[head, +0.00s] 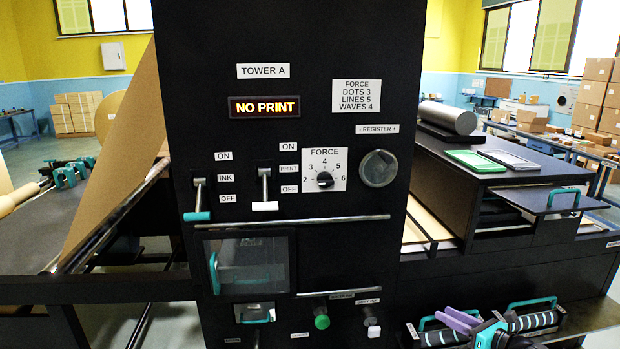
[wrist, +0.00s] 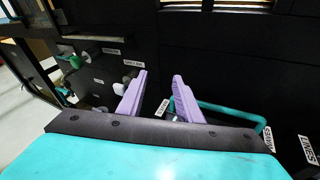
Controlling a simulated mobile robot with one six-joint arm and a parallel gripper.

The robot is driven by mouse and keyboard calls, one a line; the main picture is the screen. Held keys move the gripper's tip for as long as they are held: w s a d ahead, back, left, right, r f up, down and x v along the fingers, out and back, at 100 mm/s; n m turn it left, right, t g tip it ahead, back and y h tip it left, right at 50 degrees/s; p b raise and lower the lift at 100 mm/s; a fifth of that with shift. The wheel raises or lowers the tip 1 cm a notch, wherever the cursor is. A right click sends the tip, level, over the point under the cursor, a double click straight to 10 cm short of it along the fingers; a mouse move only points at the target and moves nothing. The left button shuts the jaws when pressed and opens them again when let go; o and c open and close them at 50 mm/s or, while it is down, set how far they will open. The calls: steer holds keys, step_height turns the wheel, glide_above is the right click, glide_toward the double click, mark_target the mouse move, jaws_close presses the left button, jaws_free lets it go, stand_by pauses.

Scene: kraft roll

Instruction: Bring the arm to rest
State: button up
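My gripper (head: 450,314) is low at the right in the head view, in front of the black machine and beside teal-handled rollers. In the wrist view, its two lilac fingers (wrist: 160,75) stand apart with nothing visible between them. A teal loop handle (wrist: 218,110) shows behind and right of the fingers; I cannot tell whether they touch it. The tower panel (head: 226,130) carries a lit sign (head: 264,107) reading NO PRINT. The teal ink lever (head: 197,215) and white print lever (head: 265,206) both hang down toward OFF.
A green knob (head: 321,322) and a pale knob (head: 374,331) stick out low on the tower. A striped roller (head: 535,319) lies on the lower right shelf. A kraft paper web (head: 125,140) slopes at left. Open floor (head: 50,153) shows behind.

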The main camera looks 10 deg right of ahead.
steer(key=w+a+f+n+g+y, duration=0.1)
steer(key=a+f+g, duration=0.1)
steer(key=a+f, duration=0.4)
steer(key=a+f+n+g+y, duration=0.1)
steer(key=a+f+n, duration=0.15)
steer(key=a, duration=0.55)
steer(key=s+a+f+n+g, duration=0.4)
steer(key=s+a+f+g, duration=0.15)
steer(key=a+f, duration=0.55)
steer(key=s+a+f+n+g, duration=0.4)
steer(key=s+a+f, duration=0.4)
steer(key=a, duration=0.6)
steer(key=s+a+f+n+g+h, duration=0.25)
steer(key=s+f+n, duration=0.3)
steer(key=s, duration=0.35)
steer(key=s+a+f+n+g+h, duration=0.1)
steer(key=s+a+f+n+g, duration=0.1)
steer(key=s+f+n+g, duration=0.35)
steer(key=s+d+f+n+h, duration=0.1)
steer(key=s+d+n+h, duration=0.4)
steer(key=s+d+n, duration=0.3)
steer(key=shift+s+d+f+n+b, duration=0.45)
steer(key=shift+d+n, duration=0.3)
steer(key=shift+n, duration=0.7)
steer(key=shift+t, duration=0.25)
